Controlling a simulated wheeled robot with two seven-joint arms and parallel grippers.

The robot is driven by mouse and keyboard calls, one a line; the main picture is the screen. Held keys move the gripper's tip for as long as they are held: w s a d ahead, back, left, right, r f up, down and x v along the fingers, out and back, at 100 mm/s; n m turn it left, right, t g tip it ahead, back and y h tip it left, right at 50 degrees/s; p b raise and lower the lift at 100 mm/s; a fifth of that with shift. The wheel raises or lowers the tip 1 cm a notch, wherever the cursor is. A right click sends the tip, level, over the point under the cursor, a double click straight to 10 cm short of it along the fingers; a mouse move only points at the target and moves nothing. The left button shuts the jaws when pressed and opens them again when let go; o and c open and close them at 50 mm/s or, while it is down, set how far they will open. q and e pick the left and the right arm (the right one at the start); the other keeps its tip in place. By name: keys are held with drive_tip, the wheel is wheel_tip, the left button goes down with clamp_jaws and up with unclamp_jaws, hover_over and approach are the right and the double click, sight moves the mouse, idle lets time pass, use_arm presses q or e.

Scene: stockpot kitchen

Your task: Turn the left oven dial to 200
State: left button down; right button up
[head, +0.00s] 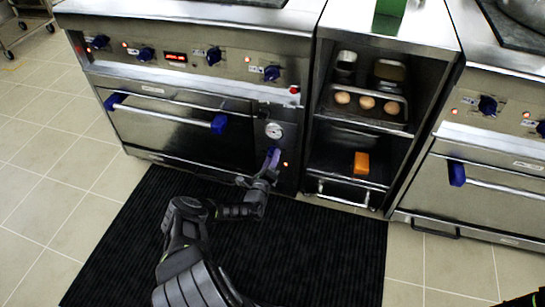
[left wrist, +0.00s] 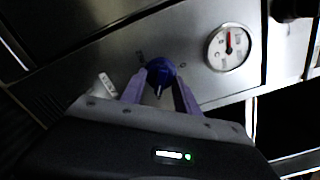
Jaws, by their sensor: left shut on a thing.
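The left oven (head: 185,135) has a narrow steel panel at its right side with a round white gauge (head: 274,130) and a dial low down. In the left wrist view the blue dial (left wrist: 161,70) sits between the purple fingers of my left gripper (left wrist: 160,88), which is shut on it. The gauge (left wrist: 229,47) shows up and to the right of the dial, with a red pointer near its top. In the head view my left gripper (head: 271,160) reaches the panel and hides the dial. The dial's markings are too small to read. My right gripper is out of view.
More blue knobs (head: 213,56) and a red display (head: 176,57) line the upper panel. The oven door has a bar handle with blue ends. An open shelf unit (head: 390,25) with eggs (head: 367,103) and an orange block (head: 361,163) stands right. A black mat (head: 310,260) covers the floor.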

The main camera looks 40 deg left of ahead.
use_arm(q)
drive_tip(key=m+p, duration=0.1)
drive_tip(key=m, duration=0.4)
drive_tip(key=shift+a+m, duration=0.1)
drive_tip(key=shift+m, duration=0.2)
drive_tip(key=m+p, duration=0.1)
drive_tip(key=m, duration=0.4)
drive_tip(key=shift+a+p, duration=0.1)
drive_tip(key=shift+p, duration=0.25)
drive_tip(key=shift+m, duration=0.3)
drive_tip(key=c, duration=0.9)
unclamp_jaws()
drive_tip(key=shift+s, duration=0.15)
